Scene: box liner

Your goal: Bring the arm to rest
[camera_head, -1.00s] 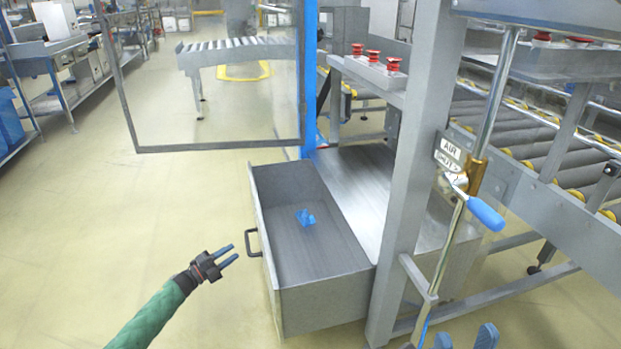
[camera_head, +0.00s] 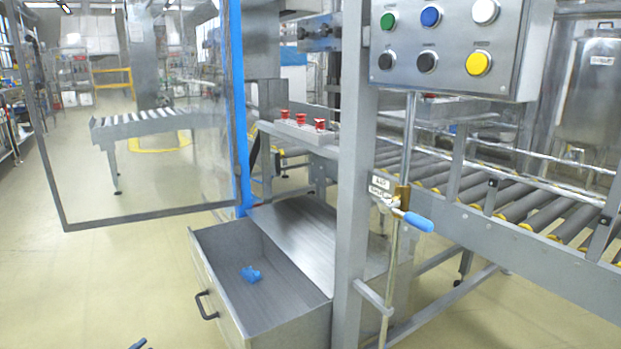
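Only the blue fingertips of my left gripper (camera_head: 138,344) show at the bottom edge of the head view, left of the open drawer. Most of that gripper and its arm are out of frame, so its opening is unclear. My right gripper is not in view. No object shows at the visible fingertips.
The open metal drawer (camera_head: 286,323) with a black handle (camera_head: 205,305) holds a small blue piece (camera_head: 250,274). A post (camera_head: 352,200), an air valve with a blue lever (camera_head: 418,222) and a roller conveyor (camera_head: 520,207) stand to the right. Floor at left is clear.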

